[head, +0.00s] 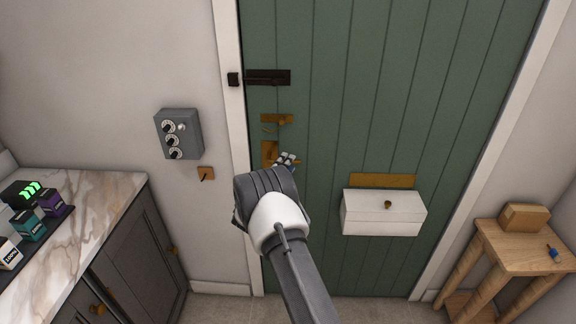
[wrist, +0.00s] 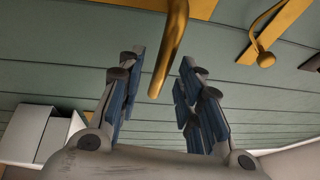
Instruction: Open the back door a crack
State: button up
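The green back door (head: 330,120) looks shut in its white frame. Its brass handle plate (head: 269,150) is at the left edge, partly hidden by my gripper. In the wrist view the brass lever handle (wrist: 172,50) reaches down between the fingers of my gripper (wrist: 158,66). The fingers are open, one on each side of the lever, with gaps showing. My gripper also shows in the head view (head: 286,160). A brass door chain fitting (head: 277,119) sits above the handle. A black bolt (head: 268,77) is higher up; I cannot tell whether it is engaged.
A white box (head: 383,214) hangs on the door, right of my gripper. A grey dial box (head: 179,135) and small brass plate (head: 206,174) are on the left wall. A marble-topped counter (head: 105,190) stands left, a wooden stool (head: 500,238) right.

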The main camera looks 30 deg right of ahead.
jog(key=shift+x, duration=1)
grip_shut()
